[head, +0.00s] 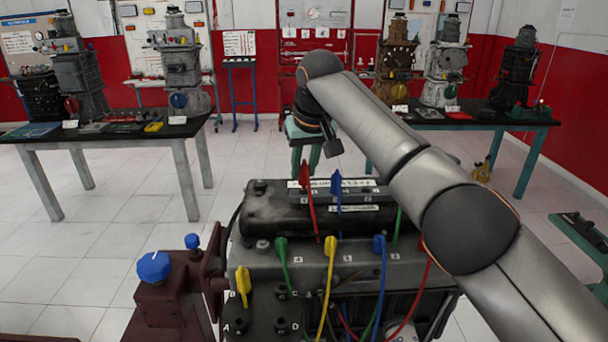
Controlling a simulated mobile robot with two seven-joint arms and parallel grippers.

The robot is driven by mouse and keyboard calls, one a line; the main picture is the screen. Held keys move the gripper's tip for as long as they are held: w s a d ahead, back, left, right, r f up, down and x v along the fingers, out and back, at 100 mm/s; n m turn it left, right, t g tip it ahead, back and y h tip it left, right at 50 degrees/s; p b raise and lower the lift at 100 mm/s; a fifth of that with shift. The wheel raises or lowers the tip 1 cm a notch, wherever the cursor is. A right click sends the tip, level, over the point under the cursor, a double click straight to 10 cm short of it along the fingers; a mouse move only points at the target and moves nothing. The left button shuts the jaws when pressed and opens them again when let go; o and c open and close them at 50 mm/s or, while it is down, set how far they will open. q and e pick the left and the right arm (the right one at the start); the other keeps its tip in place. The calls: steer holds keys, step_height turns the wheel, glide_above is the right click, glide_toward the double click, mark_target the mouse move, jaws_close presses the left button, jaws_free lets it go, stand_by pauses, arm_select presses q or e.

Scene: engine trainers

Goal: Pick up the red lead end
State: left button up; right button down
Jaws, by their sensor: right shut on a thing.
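A red lead end (305,176) stands nearly upright over the dark top block of the engine trainer, with its red cable running down. A blue lead end (337,186) stands just to its right. My right gripper (327,143) hangs from its wrist just above these two and is shut on the red lead end; the contact itself is small and not clear to see. More lead ends sit lower on the trainer: green (281,249), yellow (330,246), blue (379,246) and a second yellow (243,281). My left gripper is not in view.
The engine trainer (262,222) fills the lower middle, with a blue knob (154,266) at its left. My right arm hides its right side. Tables with other engines stand behind at left (110,139) and right (480,124).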

steer(key=s+r+b, duration=0.8)
steer(key=s+r, duration=0.3)
steer(key=s, duration=0.3)
steer(key=shift+a, duration=0.2)
steer(key=s+a, duration=0.4)
stand_by(0.5)
steer(key=shift+f, duration=0.1)
